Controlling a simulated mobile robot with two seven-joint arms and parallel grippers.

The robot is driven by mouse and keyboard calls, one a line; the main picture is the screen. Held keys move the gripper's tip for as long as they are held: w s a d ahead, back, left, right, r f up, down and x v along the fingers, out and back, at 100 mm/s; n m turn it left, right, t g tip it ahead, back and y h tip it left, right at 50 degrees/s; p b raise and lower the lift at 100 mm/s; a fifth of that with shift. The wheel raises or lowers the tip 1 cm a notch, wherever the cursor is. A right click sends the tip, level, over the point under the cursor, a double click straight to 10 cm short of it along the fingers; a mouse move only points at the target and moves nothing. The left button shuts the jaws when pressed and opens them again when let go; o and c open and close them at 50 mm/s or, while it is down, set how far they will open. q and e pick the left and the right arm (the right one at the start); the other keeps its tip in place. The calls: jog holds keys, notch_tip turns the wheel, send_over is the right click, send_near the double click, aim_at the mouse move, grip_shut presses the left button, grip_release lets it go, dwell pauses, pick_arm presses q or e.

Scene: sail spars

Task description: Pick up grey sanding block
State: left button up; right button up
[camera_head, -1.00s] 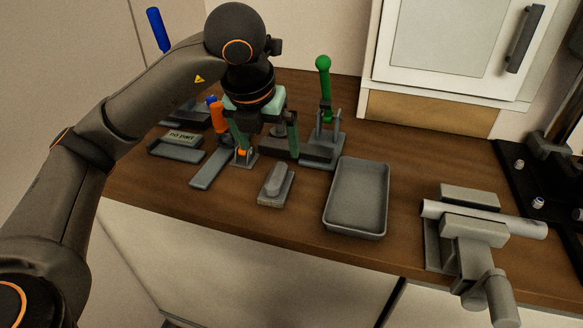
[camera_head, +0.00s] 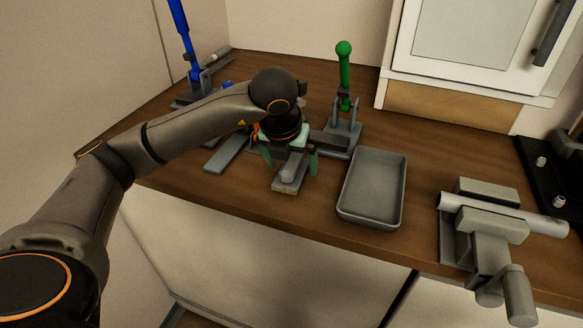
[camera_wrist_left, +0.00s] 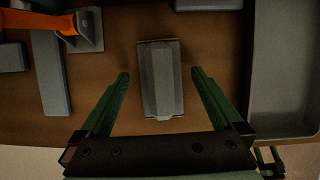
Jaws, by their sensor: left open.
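The grey sanding block (camera_head: 289,176) sits on the brown wooden worktop, in front of the clamps and left of the grey tray. My left gripper (camera_head: 289,166) is over it, with its green fingers spread on either side of the block. In the left wrist view the block (camera_wrist_left: 160,80) lies between and just beyond the open fingertips (camera_wrist_left: 159,73), apart from both. Nothing is in the gripper.
The grey tray (camera_head: 373,188) stands right of the block. A green-handled clamp (camera_head: 344,110) is behind, and a blue-handled one (camera_head: 190,60) at the back left. An orange-handled tool (camera_wrist_left: 62,24) shows in the wrist view. A vise holding a pipe (camera_head: 490,225) is at the right.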

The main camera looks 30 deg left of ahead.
pick_arm(q)
jog(key=shift+w+f, duration=0.1)
jog(key=shift+f, duration=0.15)
jog(key=shift+c, duration=0.4)
jog(key=c, duration=1.5)
jog(key=shift+r, duration=0.1)
jog(key=shift+r, duration=0.55)
jog(key=v, duration=0.4)
jog(key=s+v, duration=0.1)
jog(key=v, duration=0.3)
jog(key=shift+s+f, duration=0.1)
jog(key=shift+s+d+r+p, duration=0.3)
jog(key=shift+s+r, duration=0.45)
jog(key=shift+s, duration=0.9)
jog(key=shift+s+d+r+p, duration=0.25)
jog(key=shift+s+r, duration=0.5)
jog(key=shift+s, duration=0.9)
jog(key=shift+s+d+r+p, duration=0.15)
jog(key=shift+s+r+p, duration=0.2)
jog(key=shift+s+r, duration=0.85)
jog(key=shift+s+f, duration=0.4)
jog(key=shift+f, duration=0.05)
